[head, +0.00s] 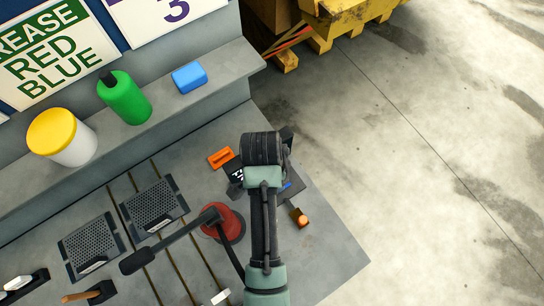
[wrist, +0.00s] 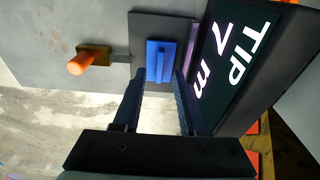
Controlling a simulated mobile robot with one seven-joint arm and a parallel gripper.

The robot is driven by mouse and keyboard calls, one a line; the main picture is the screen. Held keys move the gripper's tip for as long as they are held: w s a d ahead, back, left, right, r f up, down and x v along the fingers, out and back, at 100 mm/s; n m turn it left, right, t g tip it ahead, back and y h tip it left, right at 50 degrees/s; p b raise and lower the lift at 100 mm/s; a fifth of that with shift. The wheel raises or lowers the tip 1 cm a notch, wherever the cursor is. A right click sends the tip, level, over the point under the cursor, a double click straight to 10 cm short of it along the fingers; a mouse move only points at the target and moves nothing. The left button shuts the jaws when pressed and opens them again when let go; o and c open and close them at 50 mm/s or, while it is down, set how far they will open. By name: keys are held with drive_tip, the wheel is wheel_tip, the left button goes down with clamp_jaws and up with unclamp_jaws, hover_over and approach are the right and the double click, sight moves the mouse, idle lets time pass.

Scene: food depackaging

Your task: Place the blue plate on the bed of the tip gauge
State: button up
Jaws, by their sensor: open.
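The blue plate (wrist: 153,62) lies on the dark bed (wrist: 138,30) of the tip gauge in the wrist view. It has a raised blue strip along its middle. The gauge's black display (wrist: 232,60) stands beside the bed and reads "TIP" with a 7 and an "m". My gripper (wrist: 160,76) is open, with its fingertips apart near the plate's near end. Whether a fingertip touches the plate cannot be told. In the head view my arm covers most of the gauge; a bit of blue (head: 287,186) and part of the display (head: 236,173) show.
An orange knob (wrist: 80,64) sits beside the bed and also shows in the head view (head: 301,219). An orange block (head: 221,157), a red round base (head: 226,224) with a dark lever, and perforated trays (head: 155,206) stand left. A green bottle (head: 125,99) and blue block (head: 189,77) are on the ledge.

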wheel_tip(320, 180, up, 10)
drive_tip(key=f, duration=0.1)
drive_tip(key=w+a+r+n+t, duration=0.1)
drive_tip(key=w+r+n+t, duration=0.2)
drive_tip(key=w+r+t, duration=0.85)
drive_tip(key=w+r+n+t+y, duration=0.1)
drive_tip(key=w+r, duration=0.2)
drive_tip(key=r, duration=0.7)
drive_tip(key=w+r+n+t, duration=0.2)
drive_tip(key=w+r, duration=0.1)
drive_tip(key=r, duration=0.7)
drive_tip(key=s+r+n+t, duration=0.1)
drive_tip(key=s+r+t, duration=0.3)
drive_tip(key=r, duration=0.6)
drive_tip(key=s+d+r+n+t, duration=0.1)
drive_tip(key=s+r+t, duration=0.3)
drive_tip(key=r, duration=0.6)
drive_tip(key=s+r+n+t, duration=0.2)
drive_tip(key=s+r+t, duration=0.2)
drive_tip(key=r, duration=0.6)
drive_tip(key=shift+s+d+r+n, duration=0.3)
drive_tip(key=shift+s+n, duration=0.1)
drive_tip(key=shift+s, duration=0.3)
